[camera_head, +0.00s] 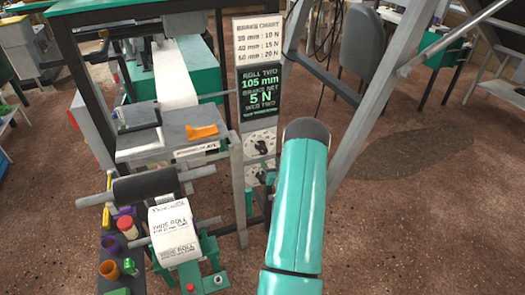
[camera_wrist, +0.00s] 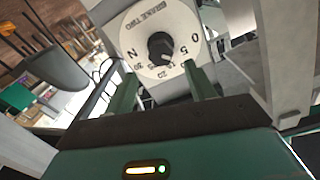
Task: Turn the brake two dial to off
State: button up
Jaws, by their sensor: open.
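The brake two dial (camera_wrist: 160,45) is a round pale plate with black numbers, the words BRAKE TWO and a dark knob at its centre. It appears rotated in the wrist view. A 0, a 5 and an N are legible; I cannot make out the word off or tell surely where the knob points. My gripper (camera_wrist: 160,72) is open, its two green fingers apart in front of the dial's lower part. Nothing is between them, and the knob shows beyond their tips.
In the head view a panel holds an upper dial (camera_head: 260,143) and a lower one, under a green sign (camera_head: 259,90) reading ROLL TWO, 105 mm, brake set 5 N. A brake chart (camera_head: 257,39) is above. A paper roll (camera_head: 175,230) stands left; a grey slanted beam (camera_head: 375,105) is right.

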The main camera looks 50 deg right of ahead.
aim_at(264, 152)
jog(key=x, duration=0.8)
jog(key=shift+w+d, duration=0.1)
jog(key=shift+w, duration=0.1)
jog(key=shift+c, duration=0.4)
jog(key=c, duration=0.9)
jog(key=shift+n, duration=3)
jog(key=o, duration=1)
